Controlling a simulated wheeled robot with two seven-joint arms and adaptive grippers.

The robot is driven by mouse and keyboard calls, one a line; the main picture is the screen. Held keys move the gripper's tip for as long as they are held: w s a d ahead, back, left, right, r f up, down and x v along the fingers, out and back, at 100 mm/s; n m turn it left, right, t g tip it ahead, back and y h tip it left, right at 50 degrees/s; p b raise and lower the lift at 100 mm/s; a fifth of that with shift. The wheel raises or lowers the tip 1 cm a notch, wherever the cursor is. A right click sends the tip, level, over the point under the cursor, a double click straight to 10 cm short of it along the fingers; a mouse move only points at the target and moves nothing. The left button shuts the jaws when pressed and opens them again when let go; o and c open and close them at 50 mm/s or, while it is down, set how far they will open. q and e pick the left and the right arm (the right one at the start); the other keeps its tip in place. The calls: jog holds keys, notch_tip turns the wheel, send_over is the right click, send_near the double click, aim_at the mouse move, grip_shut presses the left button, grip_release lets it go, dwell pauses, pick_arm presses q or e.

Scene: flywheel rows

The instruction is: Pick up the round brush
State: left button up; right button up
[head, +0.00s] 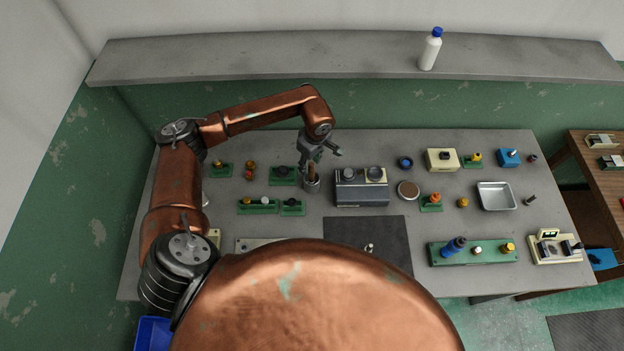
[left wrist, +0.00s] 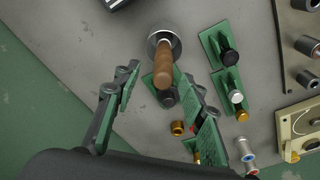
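The round brush (head: 312,171) stands handle up in a small metal cup (head: 311,187) near the middle of the table. In the left wrist view, its brown wooden handle (left wrist: 165,64) rises from the round metal cup (left wrist: 153,44); its bristles are hidden. My left gripper (head: 320,154) is open and empty, just above the brush. In the left wrist view, the fingers of my left gripper (left wrist: 162,93) are spread wide, and the handle's end shows between them. I cannot tell the exact gap in depth. My right gripper is not in view.
A grey device (head: 361,192) stands right of the cup. Green blocks with knobs, such as one (head: 283,176) left of the cup, lie close by. A dark mat (head: 367,236) lies in front. A white bottle (head: 430,50) stands on the back shelf (head: 250,60).

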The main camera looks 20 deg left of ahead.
aim_at(310, 172)
pick_arm(q)
notch_tip(310, 172, down, 4)
jog(key=shift+s+d+f+p, duration=0.1)
jog(key=shift+f+p, duration=0.1)
jog(key=shift+p, duration=0.7)
jog(key=shift+f, duration=0.55)
jog(key=shift+c, duration=0.6)
jog(key=c, duration=0.6)
grip_shut()
